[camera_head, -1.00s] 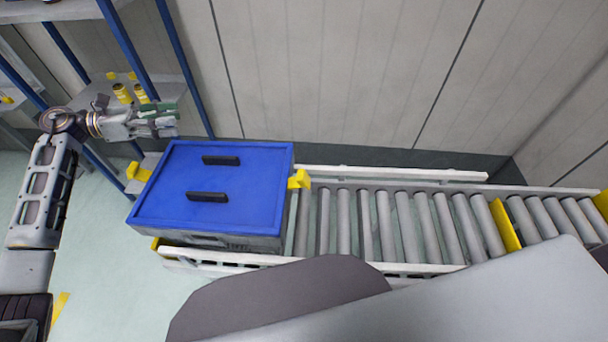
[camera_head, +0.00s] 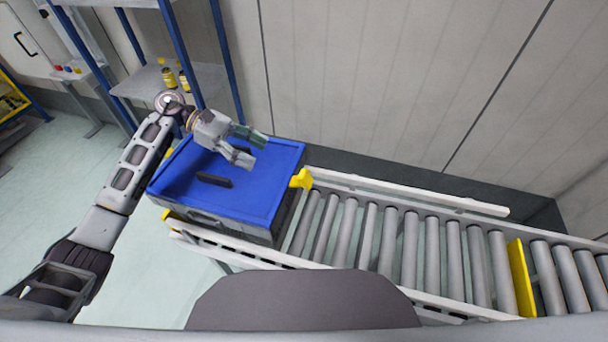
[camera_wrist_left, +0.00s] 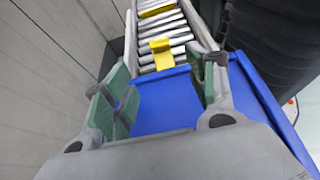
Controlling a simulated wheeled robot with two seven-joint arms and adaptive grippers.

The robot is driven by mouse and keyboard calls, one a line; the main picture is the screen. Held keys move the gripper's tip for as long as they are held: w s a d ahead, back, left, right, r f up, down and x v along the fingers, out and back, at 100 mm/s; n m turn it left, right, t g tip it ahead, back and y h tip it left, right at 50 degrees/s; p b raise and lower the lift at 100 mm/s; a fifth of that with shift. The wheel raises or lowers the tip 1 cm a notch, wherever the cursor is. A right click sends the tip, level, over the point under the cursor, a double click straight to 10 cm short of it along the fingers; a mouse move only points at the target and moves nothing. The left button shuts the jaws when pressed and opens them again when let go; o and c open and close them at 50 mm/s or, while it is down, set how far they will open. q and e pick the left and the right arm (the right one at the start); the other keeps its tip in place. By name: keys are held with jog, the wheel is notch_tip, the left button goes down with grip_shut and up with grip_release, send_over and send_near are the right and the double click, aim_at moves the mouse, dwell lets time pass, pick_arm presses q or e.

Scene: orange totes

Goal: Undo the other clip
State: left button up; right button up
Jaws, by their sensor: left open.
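A grey tote (camera_head: 232,229) with a blue lid (camera_head: 255,192) stands at the left end of the roller conveyor. A yellow clip (camera_head: 301,179) is on the lid's right edge; it also shows in the left wrist view (camera_wrist_left: 161,53), beyond the lid (camera_wrist_left: 165,104). Another yellow piece (camera_head: 168,153) shows at the lid's left edge, mostly hidden by my arm. My left gripper (camera_head: 254,149) is open and empty above the back of the lid, its fingers toward the right clip and apart from it. In the wrist view, its green-padded fingers (camera_wrist_left: 165,88) frame the lid. My right gripper is out of view.
The roller conveyor (camera_head: 390,235) with white side rails runs right, with a yellow divider (camera_head: 521,278) across it. A blue-post shelf (camera_head: 217,75) with yellow bottles (camera_head: 170,78) stands behind left. A wall (camera_head: 400,80) closes the back.

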aim_at(299, 175)
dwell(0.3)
pick_arm(q)
jog(key=p+x, duration=0.3)
jog(key=x, duration=0.9)
jog(key=shift+d, duration=0.1)
jog(key=shift+s+d+f, duration=0.15)
jog(key=shift+d+f, duration=0.05)
jog(key=shift+d, duration=0.3)
jog(key=shift+d+f, duration=0.1)
jog(key=shift+d, duration=0.1)
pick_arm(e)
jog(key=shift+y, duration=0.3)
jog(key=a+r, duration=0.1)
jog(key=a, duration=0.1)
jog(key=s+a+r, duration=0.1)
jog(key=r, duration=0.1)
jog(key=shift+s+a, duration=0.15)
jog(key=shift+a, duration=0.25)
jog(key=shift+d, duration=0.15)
